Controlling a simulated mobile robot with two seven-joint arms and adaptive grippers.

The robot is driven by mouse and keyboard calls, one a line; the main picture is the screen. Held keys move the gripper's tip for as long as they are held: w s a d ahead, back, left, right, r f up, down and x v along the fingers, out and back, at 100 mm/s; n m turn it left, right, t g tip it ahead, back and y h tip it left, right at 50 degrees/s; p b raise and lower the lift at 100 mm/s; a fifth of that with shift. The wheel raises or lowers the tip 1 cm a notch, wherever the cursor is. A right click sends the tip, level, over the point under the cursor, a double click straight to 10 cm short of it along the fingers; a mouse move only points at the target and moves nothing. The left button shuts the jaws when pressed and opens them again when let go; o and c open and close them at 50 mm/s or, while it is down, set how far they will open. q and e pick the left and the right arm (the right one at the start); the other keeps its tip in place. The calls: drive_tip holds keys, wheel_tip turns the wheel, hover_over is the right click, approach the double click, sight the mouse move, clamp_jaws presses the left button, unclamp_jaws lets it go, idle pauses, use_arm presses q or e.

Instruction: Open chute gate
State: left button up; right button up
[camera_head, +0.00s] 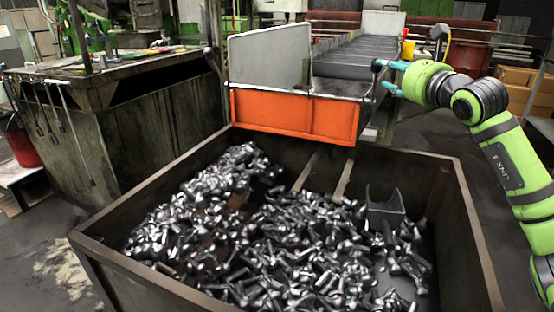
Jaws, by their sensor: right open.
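A chute with a roller bed (362,55) runs away from me at the top centre. An orange panel (294,115) closes off its near end, above the bin. A grey upright plate (270,57) stands at the chute's left side. My right gripper (387,77) is at the chute's right edge, with its teal fingers apart and pointing left. A small dark knob or handle end (377,64) is right by the upper finger; I cannot tell whether they touch. My left gripper is not in view.
A large open metal bin (455,205) full of loose bolts (290,245) fills the foreground. A grey scoop-like piece (385,207) lies among them. A dark workbench (150,130) with hanging tools stands left. A red bucket (22,142) is at the far left.

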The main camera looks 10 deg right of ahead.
sight(376, 73)
drive_tip(key=shift+w+r+p, duration=0.1)
drive_tip(key=shift+w+p, duration=0.95)
drive_tip(key=shift+w, duration=2.3)
clamp_jaws()
